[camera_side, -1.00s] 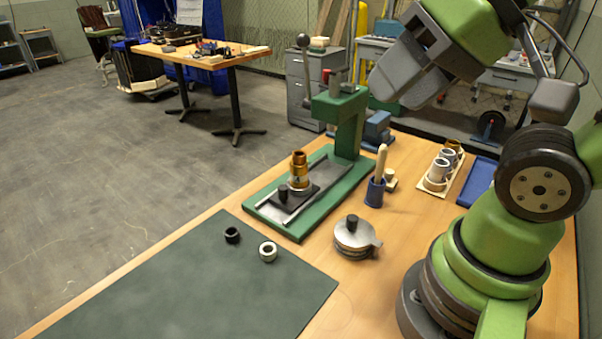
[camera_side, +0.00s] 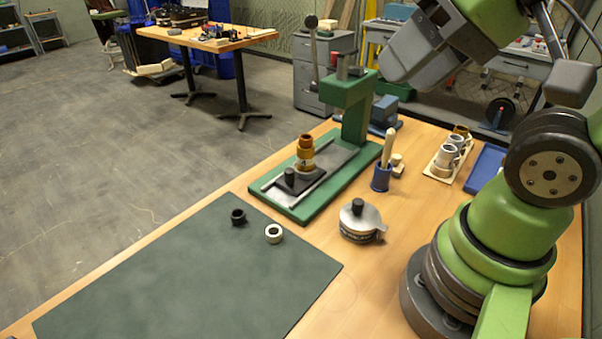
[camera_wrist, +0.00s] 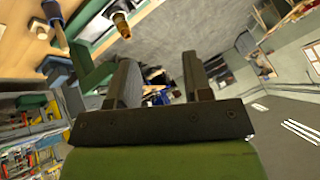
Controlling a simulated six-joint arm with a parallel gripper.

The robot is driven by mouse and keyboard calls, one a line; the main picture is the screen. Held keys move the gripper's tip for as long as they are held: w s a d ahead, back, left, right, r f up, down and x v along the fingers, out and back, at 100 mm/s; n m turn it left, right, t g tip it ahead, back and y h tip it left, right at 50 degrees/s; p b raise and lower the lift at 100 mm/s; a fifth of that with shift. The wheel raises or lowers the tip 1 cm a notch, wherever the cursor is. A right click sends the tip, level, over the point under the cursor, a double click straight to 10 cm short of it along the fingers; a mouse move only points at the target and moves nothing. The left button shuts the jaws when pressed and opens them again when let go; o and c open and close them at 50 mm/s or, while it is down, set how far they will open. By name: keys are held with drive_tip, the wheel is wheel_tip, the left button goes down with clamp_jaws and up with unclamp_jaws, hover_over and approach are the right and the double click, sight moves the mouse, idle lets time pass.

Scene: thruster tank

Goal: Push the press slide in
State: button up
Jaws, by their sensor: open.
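The green press (camera_side: 352,108) stands on the wooden bench, its long green base reaching toward the mat. The press slide (camera_side: 297,182) is a dark plate with a black knob, pulled out along two rails at the base's near end. A brass and silver part (camera_side: 305,153) stands upright on it. The brass part also shows in the wrist view (camera_wrist: 121,24). My gripper (camera_side: 398,68) is high above the bench, right of the press head and well apart from the slide. In the wrist view its two fingers (camera_wrist: 160,75) are apart with nothing between them.
A blue holder with a wooden-handled tool (camera_side: 381,178) and a round metal fixture (camera_side: 359,220) stand right of the press. A dark ring (camera_side: 238,216) and a pale ring (camera_side: 274,233) lie on the green mat (camera_side: 190,275). A tray of cylinders (camera_side: 437,170) stands farther right.

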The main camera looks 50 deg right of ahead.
drive_tip(key=shift+o, duration=0.2)
drive_tip(key=shift+w, duration=0.1)
drive_tip(key=n+g+h, duration=0.2)
drive_tip(key=n+g, duration=0.5)
drive_tip(key=n, duration=1)
hover_over(290, 169)
wheel_tip(290, 169, down, 17)
drive_tip(key=shift+a+r, duration=0.15)
drive_tip(key=shift+r, duration=0.05)
wheel_tip(290, 169, down, 10)
drive_tip(key=shift+f, duration=0.1)
clamp_jaws()
